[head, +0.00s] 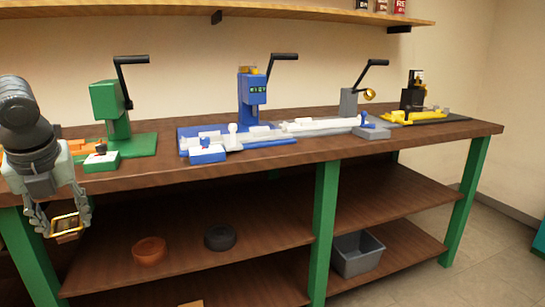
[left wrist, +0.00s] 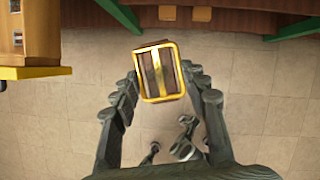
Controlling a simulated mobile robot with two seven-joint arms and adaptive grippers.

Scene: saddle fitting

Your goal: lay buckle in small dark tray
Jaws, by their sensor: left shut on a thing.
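The buckle is a gold rectangular frame with a middle bar. In the head view the buckle (head: 67,216) is at lower left, between the fingers of my left gripper (head: 63,228), in front of the bench's left end. In the left wrist view the buckle (left wrist: 157,72) sits slightly tilted between the fingertips of my left gripper (left wrist: 160,82), which is shut on it. Brown shows inside the frame. A small dark round dish (head: 220,236) lies on the middle shelf; I cannot tell whether it is the small dark tray. My right gripper is not in view.
The wooden bench (head: 330,148) carries green (head: 107,100), blue (head: 252,88) and grey presses along its top. A brown bowl (head: 149,250) stands left of the dark dish. A grey bin (head: 357,253) is on the lower shelf. Green legs (head: 323,230) divide the shelf openings.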

